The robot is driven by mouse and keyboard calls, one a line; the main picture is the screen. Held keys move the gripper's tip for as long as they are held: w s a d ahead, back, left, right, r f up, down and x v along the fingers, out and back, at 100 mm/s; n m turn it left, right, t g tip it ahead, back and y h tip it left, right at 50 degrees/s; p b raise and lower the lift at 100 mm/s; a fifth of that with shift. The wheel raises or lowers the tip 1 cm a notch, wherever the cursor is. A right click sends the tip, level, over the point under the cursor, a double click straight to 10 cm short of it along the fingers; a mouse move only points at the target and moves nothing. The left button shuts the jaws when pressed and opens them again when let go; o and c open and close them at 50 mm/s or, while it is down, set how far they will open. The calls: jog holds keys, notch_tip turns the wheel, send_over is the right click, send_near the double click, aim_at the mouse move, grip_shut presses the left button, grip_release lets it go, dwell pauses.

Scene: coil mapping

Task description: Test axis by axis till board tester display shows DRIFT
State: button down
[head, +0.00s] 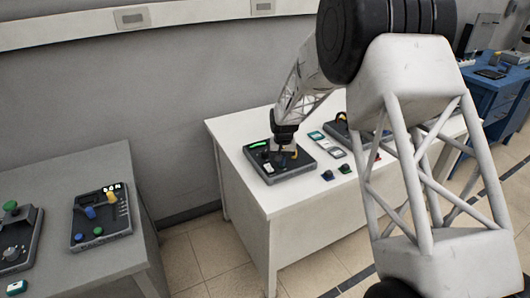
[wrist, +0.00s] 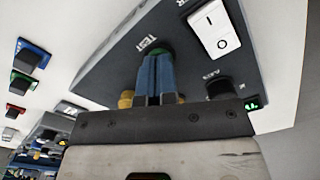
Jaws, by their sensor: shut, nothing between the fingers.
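The board tester (head: 283,168) is a dark box on the white table, with a lit green display (head: 258,144); its text is too small to read. In the wrist view the panel (wrist: 120,65) shows a TEST label beside a green button (wrist: 160,47), a white rocker switch (wrist: 213,32), and a dark knob (wrist: 220,89) by a label that seems to read AXIS. My gripper (wrist: 156,60) is shut and empty, its fingertips at the green button and partly covering it. I cannot tell whether they press it. In the head view my gripper (head: 288,151) is over the tester.
White cards (head: 327,143) and small coloured blocks (head: 344,169) lie right of the tester on the white table (head: 262,232). Another dark device (head: 343,127) stands behind, partly hidden by my arm. A grey table (head: 70,165) at left holds a device with coloured controls (head: 103,217).

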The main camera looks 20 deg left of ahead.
jog(key=shift+r, duration=3.25)
jog(key=shift+d, duration=0.1)
jog(key=shift+s+d+r, duration=0.1)
jog(key=shift+d+r, duration=0.1)
jog(key=shift+r, duration=0.05)
jog(key=s+d+r+m+t, duration=0.1)
jog(key=s+d+r, duration=0.9)
jog(key=d, duration=0.2)
jog(key=s+d+r+m, duration=0.1)
jog(key=s+d+r, duration=0.85)
jog(key=d, duration=0.25)
jog(key=s+d, duration=0.5)
jog(key=s, duration=0.5)
jog(key=s+d+t, duration=0.1)
jog(key=s+d, duration=0.3)
jog(key=s, duration=0.6)
jog(key=s+d+m, duration=0.1)
jog(key=s+d, duration=0.4)
jog(key=s, duration=0.5)
jog(key=shift+s+d+t, duration=0.3)
jog(key=shift+d, duration=0.05)
